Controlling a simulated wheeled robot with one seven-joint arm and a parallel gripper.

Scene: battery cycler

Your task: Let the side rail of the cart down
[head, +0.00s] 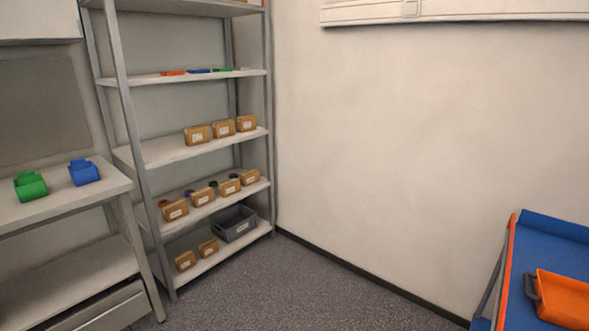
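Part of a cart (548,226) shows at the right edge of the head view. It has a blue top surface and an orange edge or rail (507,268) along its left side. An orange tray (565,298) with a dark handle lies on the blue top. The rest of the cart is cut off by the picture's right and lower edges. I cannot tell which part is the side rail or whether it is up. My gripper is not in view.
A grey shelf unit (268,150) with several brown boxes and a grey bin (235,222) stands left of centre. A bench (90,198) at the left holds a green bin (30,187) and a blue bin (83,173). The floor (290,285) between them and the cart is clear.

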